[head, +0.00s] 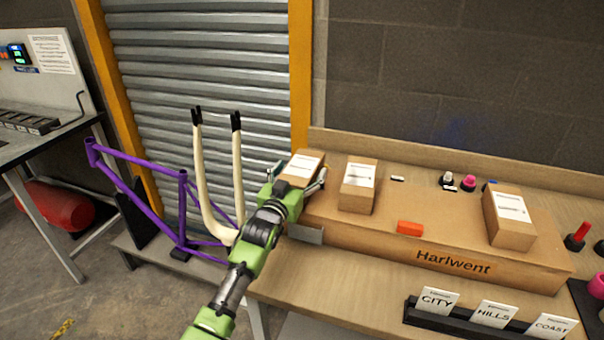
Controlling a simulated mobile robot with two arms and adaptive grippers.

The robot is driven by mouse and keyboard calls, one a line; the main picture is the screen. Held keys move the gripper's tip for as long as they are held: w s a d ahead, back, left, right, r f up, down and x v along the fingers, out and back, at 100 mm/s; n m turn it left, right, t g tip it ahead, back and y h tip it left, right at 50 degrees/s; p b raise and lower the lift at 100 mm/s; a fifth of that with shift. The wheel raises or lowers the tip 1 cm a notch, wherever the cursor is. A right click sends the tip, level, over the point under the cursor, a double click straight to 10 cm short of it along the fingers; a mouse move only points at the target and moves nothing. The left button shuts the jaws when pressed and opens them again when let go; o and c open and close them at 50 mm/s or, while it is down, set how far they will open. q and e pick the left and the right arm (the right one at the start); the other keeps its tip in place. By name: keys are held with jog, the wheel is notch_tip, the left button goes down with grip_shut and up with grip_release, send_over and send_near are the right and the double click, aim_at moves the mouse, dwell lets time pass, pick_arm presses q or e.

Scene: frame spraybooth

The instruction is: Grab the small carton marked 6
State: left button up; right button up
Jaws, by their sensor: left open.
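Three small brown cartons with white labels stand on a long cardboard box marked Harlwent (400,243). They are the left carton (300,168), the middle carton (358,188) and the right carton (510,217). The label print is too small for me to tell which is marked 6. My left gripper (297,177) is open at the left carton, one finger at its left side and one at its right. The gripper hides the carton's lower front. I cannot tell whether the fingers touch it. My right gripper is not in view.
A card holder (465,322) with CITY, HILLS and COAST cards stands at the bench front. A purple bike frame (183,205) and a cream fork (212,180) stand left of my arm.

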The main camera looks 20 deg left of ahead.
pick_arm(q)
jog(key=c, duration=1.3)
jog(key=shift+r, duration=0.15)
jog(key=shift+c, duration=0.2)
jog(key=shift+r, duration=0.15)
